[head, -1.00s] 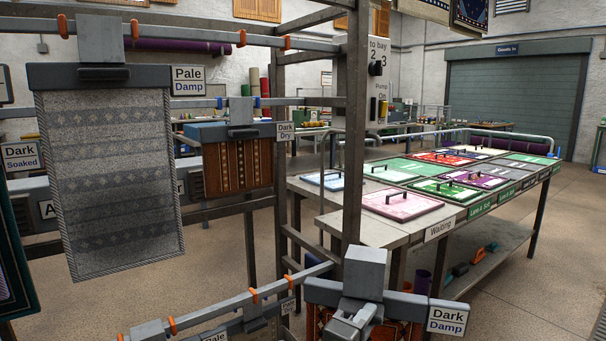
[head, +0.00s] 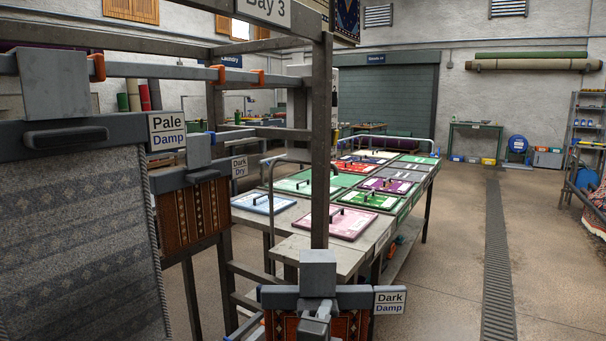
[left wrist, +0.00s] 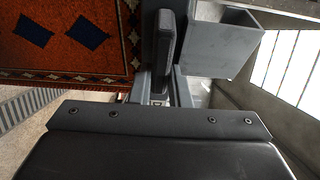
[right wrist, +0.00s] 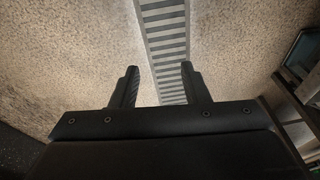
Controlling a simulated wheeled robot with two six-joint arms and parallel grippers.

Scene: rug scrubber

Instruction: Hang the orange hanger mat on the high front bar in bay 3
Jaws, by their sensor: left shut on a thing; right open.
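My left gripper (head: 316,322) is shut on the handle of the orange hanger mat (head: 345,327), at the bottom middle of the head view. Its dark bar carries a "Dark / Damp" tag (head: 390,300) and a grey block-shaped hook (head: 318,272). The orange patterned cloth (left wrist: 60,45) shows at upper left in the left wrist view. The high front bar (head: 190,71), with orange clips, runs at upper left under the "Bay 3" sign (head: 266,8). The held hook is right of and below this bar, apart from it. My right gripper (right wrist: 158,88) is open and empty above the floor.
A grey "Pale / Damp" mat (head: 75,230) hangs on the front bar at left. A brown patterned "Dark / Dry" mat (head: 195,212) hangs behind it. The rack post (head: 320,150) stands behind the held hook.

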